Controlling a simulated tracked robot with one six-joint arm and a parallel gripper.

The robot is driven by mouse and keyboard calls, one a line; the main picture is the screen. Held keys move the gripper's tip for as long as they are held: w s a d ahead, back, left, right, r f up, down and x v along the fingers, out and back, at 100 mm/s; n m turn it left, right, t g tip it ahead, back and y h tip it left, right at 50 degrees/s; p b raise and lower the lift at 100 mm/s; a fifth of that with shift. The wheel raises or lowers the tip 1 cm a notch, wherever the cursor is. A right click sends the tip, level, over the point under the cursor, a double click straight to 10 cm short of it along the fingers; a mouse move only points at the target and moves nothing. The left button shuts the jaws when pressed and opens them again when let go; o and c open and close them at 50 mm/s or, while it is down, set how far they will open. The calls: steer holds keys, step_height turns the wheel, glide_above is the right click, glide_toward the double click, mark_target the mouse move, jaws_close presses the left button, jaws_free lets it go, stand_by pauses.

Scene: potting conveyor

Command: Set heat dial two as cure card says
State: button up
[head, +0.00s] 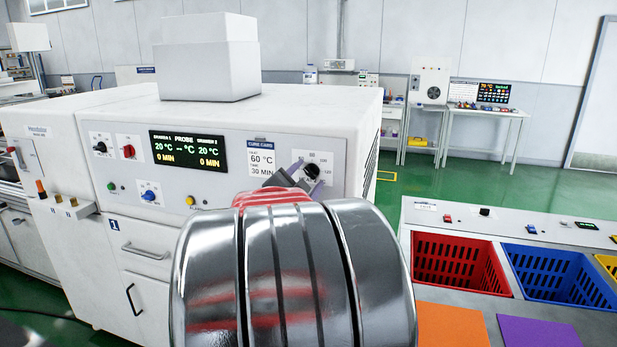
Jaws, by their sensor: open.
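The cure card (261,158) on the white oven's front panel reads 60 °C and 30 MIN. A black dial (312,171) with a printed scale sits right of the card; its pointer setting cannot be made out. My gripper (307,176) is open at this dial, its two fingers on either side of the knob; contact cannot be told. My arm hides the panel below. The dark display (187,151) shows 20 °C and 0 MIN for both drawer 1 and drawer 2.
A black knob (101,147) and a red knob (128,152) sit left of the display. A red crate (408,262) and a blue crate (507,262) stand in the bench at right. Green floor lies open behind it.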

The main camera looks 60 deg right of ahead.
steer(key=s+a, duration=0.2)
steer(key=a, duration=1)
steer(key=shift+a, duration=0.15)
